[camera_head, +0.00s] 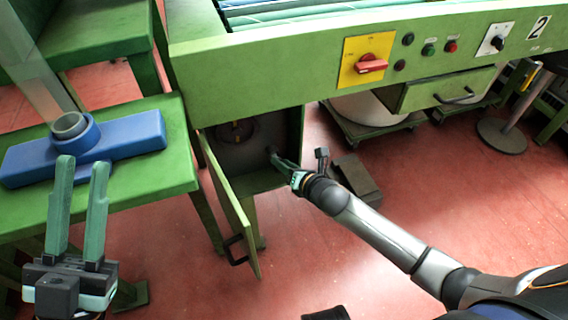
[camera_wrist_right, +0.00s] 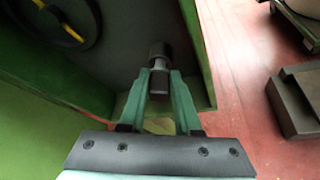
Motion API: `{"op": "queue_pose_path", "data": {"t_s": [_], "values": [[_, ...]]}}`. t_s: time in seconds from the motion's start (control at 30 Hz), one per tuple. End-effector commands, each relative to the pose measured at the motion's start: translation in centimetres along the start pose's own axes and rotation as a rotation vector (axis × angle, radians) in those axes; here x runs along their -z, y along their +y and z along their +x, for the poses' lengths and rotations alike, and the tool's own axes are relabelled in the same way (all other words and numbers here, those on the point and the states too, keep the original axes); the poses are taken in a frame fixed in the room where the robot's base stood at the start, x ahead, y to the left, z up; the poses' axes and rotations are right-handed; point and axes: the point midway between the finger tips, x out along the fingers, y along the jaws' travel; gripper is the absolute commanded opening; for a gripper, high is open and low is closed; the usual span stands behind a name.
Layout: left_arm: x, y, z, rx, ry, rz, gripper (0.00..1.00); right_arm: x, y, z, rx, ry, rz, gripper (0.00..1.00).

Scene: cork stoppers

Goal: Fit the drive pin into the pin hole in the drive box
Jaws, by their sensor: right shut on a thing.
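The drive box (camera_head: 285,130) is a green cabinet under the machine frame, its door (camera_head: 232,205) swung open. Inside its dark interior is a round wheel with a yellow part (camera_wrist_right: 72,33). My right gripper (camera_head: 276,157) reaches into the box opening from the right. In the right wrist view the gripper (camera_wrist_right: 159,84) is shut on the drive pin (camera_wrist_right: 159,64), a dark stepped cylinder with a lighter neck, pointing towards the box's back wall. I cannot make out the pin hole or whether the pin touches it. My left gripper (camera_head: 82,163) is open and empty, left of the box.
A green table (camera_head: 140,190) at left carries a blue block with a grey ring (camera_head: 68,125). The open door stands left of my right gripper. A dark grey block (camera_head: 357,180) lies on the red floor to the right. The floor in front is clear.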

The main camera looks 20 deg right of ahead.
Motion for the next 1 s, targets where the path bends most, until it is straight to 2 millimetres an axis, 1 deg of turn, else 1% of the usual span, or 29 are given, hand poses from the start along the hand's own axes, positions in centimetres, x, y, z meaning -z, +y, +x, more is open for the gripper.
{"op": "queue_pose_path", "data": {"t_s": [0.97,1.0], "values": [[-0.2,0.1,-0.2,-0.003,-0.001,0.000,0.27,-0.7,0.0,1.4,0.000,0.000,-0.001,0.00],[-0.2,0.1,-0.2,-0.003,-0.001,0.000,0.27,-0.6,0.0,1.4,0.000,0.000,-0.001,0.34]]}}
